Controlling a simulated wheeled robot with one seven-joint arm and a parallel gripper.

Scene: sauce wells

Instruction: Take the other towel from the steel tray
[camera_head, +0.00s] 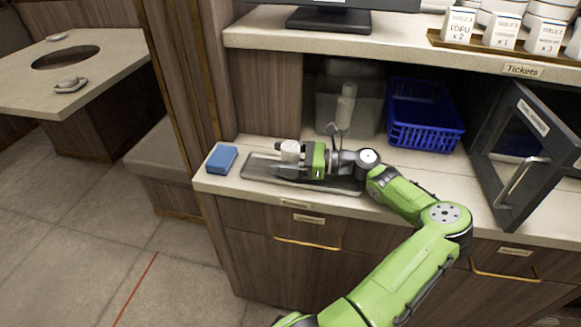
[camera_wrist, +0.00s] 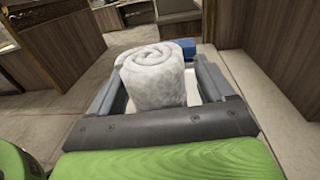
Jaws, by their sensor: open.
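My gripper (camera_head: 287,164) is open, low over the tray, with a finger on each side of the towel. I cannot tell whether either finger touches it. My gripper and wrist hide part of the tray. I see no second towel on the visible part.
A blue block (camera_head: 222,158) lies just left of the tray; it also shows in the wrist view (camera_wrist: 186,45). A blue basket (camera_head: 425,118) and a clear container (camera_head: 345,108) stand behind. A dark open door (camera_head: 530,150) stands at the right. A shelf (camera_head: 400,45) overhangs the counter's back.

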